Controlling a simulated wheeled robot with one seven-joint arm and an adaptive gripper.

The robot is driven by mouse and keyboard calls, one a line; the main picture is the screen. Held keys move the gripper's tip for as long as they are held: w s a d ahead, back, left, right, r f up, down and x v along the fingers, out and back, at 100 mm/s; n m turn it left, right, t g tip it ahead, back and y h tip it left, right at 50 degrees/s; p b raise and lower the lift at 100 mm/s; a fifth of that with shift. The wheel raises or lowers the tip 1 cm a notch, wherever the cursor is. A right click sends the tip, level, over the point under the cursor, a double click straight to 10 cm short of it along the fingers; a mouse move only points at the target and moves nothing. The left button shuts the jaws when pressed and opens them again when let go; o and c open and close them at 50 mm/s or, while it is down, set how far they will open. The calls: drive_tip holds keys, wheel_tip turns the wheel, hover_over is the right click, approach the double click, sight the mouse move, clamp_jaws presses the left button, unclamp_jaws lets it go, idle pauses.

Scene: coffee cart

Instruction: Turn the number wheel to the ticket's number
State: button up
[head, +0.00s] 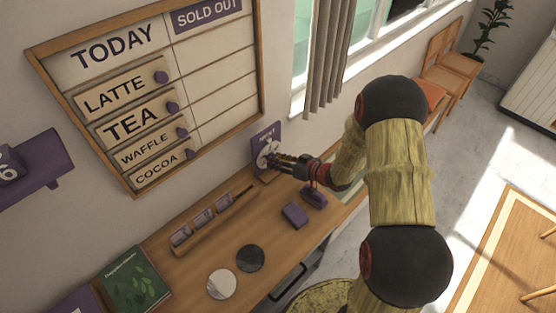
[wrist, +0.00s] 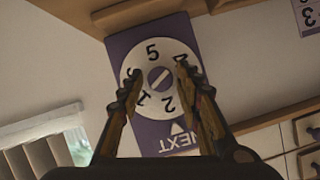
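The number wheel (wrist: 160,52) is a white disc on a purple board (wrist: 122,45) marked NEXT, upside down in the wrist view. A 5 is at the top of the disc and a 2 sits nearest the white pointer triangle. A 1 shows at lower left; other digits are partly hidden by my fingers. A round slotted hub (wrist: 160,79) is at its centre. My gripper (wrist: 159,72) is open, its fingers on either side of the hub with gaps. The wheel also shows in the head view (head: 266,149), partly behind my gripper (head: 272,160). I cannot confirm which item is the ticket.
A purple holder (head: 40,168) bearing a 6 is on the left wall. The menu board (head: 150,95) hangs above the wooden counter (head: 185,268). A wooden rack (head: 211,222), purple blocks (head: 295,215), two discs (head: 250,258) and a green book (head: 135,280) lie there.

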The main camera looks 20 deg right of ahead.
drive_tip(key=shift+o, duration=0.7)
drive_tip(key=shift+s, duration=0.1)
drive_tip(key=v, duration=1.1)
drive_tip(key=shift+s+d+r, duration=0.2)
drive_tip(key=shift+s+r, duration=0.05)
drive_tip(key=shift+s, duration=0.05)
